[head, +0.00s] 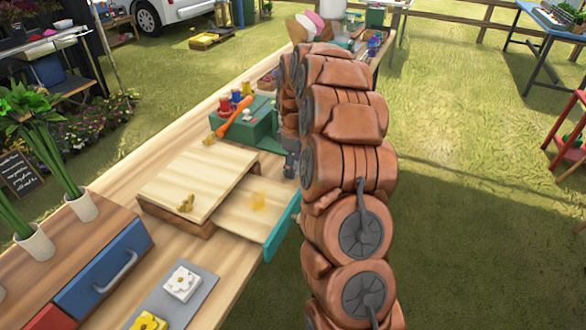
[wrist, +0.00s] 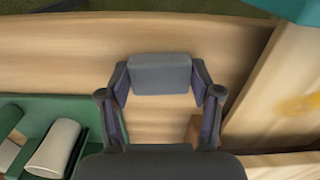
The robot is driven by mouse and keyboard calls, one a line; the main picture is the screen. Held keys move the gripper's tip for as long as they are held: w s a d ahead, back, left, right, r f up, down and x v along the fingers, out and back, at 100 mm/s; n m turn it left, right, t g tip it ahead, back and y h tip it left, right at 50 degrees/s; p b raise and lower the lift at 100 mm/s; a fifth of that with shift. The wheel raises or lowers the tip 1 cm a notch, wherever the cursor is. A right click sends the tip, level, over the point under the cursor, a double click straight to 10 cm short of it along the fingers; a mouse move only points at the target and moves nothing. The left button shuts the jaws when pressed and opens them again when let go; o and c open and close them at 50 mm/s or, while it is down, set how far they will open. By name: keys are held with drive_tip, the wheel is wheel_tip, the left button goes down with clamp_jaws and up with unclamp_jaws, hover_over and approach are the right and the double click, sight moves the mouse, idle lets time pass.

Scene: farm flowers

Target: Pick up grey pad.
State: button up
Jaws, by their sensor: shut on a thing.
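A grey pad (wrist: 160,73) shows in the wrist view as a dark grey block between the two fingertips of my gripper (wrist: 160,80). The fingers touch it on its left and right ends, and the gripper is shut on it. Pale wood lies behind and below the pad; I cannot tell how far above the wood it is. In the head view my gripper (head: 291,165) is partly hidden by my arm, beside the green box and over the table edge. The pad cannot be made out there.
A green box (head: 232,136) with coloured spools stands beside my gripper; its green side shows in the wrist view (wrist: 85,110). A wooden stand (head: 165,180) has a pulled-out tray with a teal front (head: 283,228). A grey mat (head: 208,284) holds flower blocks. Grass is open to the right.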

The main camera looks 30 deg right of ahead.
wheel_tip(320, 180, up, 10)
drive_tip(key=b, duration=0.1)
idle(0.6)
